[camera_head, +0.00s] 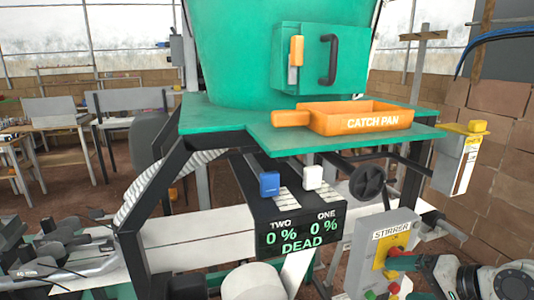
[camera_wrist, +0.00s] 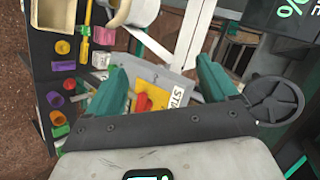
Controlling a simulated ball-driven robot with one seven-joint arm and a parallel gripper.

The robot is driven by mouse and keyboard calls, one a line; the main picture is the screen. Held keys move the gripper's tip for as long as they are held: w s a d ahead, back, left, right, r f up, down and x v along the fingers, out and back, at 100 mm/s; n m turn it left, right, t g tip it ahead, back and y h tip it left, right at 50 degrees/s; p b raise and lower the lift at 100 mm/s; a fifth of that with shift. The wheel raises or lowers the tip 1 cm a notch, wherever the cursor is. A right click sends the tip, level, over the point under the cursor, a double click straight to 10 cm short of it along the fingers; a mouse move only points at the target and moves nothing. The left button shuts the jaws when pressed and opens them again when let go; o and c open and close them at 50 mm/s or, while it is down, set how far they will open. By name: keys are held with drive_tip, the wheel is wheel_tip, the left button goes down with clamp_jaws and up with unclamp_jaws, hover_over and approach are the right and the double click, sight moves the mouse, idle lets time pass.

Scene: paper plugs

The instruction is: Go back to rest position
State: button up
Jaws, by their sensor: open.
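My gripper (camera_wrist: 164,80) is open, with its two teal fingers spread apart and nothing held between them. In the wrist view, the grey stirrer control box (camera_wrist: 178,78) lies beyond the fingertips, with a red knob (camera_wrist: 143,102) seen between the fingers. In the head view, my gripper and wrist are at the lower right, close to the stirrer box (camera_head: 372,240). I cannot tell whether a finger touches it. The box has a yellow plate, red knobs and a green button.
An orange catch pan (camera_head: 360,118) sits on the green machine's ledge (camera_head: 262,137). Below are a blue lever (camera_head: 269,183), a white lever (camera_head: 313,177) and a display (camera_head: 300,232) reading 0 % twice and DEAD. A black handwheel (camera_wrist: 275,101) is right of my gripper; a dark board (camera_wrist: 42,68) holds coloured pieces.

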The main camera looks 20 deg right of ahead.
drive_tip(key=s+a+f+n+g+h, duration=0.1)
drive_tip(key=s+a+f+n+g, duration=0.1)
drive_tip(key=s+a+f, duration=0.3)
drive_tip(key=s+a+f+n+g, duration=0.1)
drive_tip(key=s+f, duration=0.1)
drive_tip(key=f, duration=0.4)
drive_tip(key=s+a+f+n+g+h, duration=0.1)
drive_tip(key=s+a+f+n+g, duration=0.1)
drive_tip(key=s+a+f, duration=0.3)
drive_tip(key=s+f+n+g+h, duration=0.2)
drive_tip(key=s+f+n, duration=0.3)
drive_tip(key=s, duration=0.8)
wheel_tip(320, 180, down, 3)
drive_tip(key=shift+s+a+f+n+g, duration=0.25)
drive_tip(key=shift+a+g, duration=0.2)
drive_tip(key=shift+g, duration=0.45)
drive_tip(key=shift+c, duration=0.2)
